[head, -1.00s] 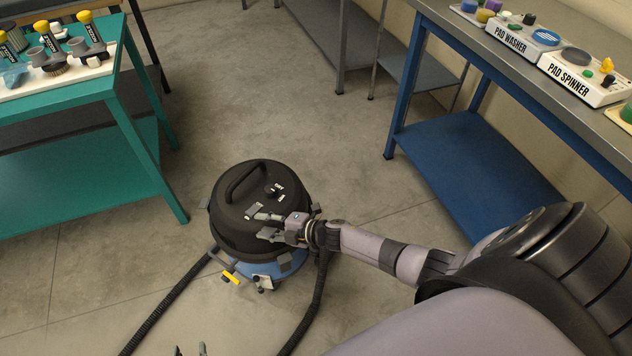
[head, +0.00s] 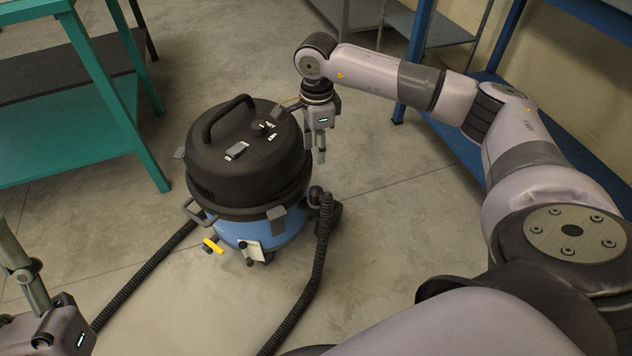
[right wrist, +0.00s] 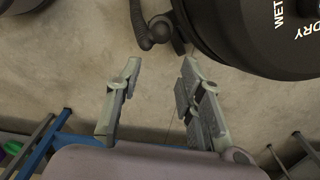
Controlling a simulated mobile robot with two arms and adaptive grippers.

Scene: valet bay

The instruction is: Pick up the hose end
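A ribbed black hose (head: 318,265) joins the right side of the vacuum (head: 245,160) at a dark elbow (head: 321,197) and runs down out of the picture. Another stretch of black hose (head: 150,275) leaves the vacuum's left side toward the lower left. I cannot make out a free hose end. My right gripper (head: 321,155) points down beside the vacuum lid, above the elbow. In the right wrist view its fingers (right wrist: 158,80) are apart with only floor between them, and the elbow (right wrist: 154,32) shows beyond them. My left gripper (head: 18,268) is partly in view at lower left.
A yellow lever (head: 212,245) sticks out at the vacuum's front. A teal table (head: 112,95) stands at left and a blue bench (head: 445,145) at right, partly behind my right arm. The floor in front of the vacuum is clear apart from the hoses.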

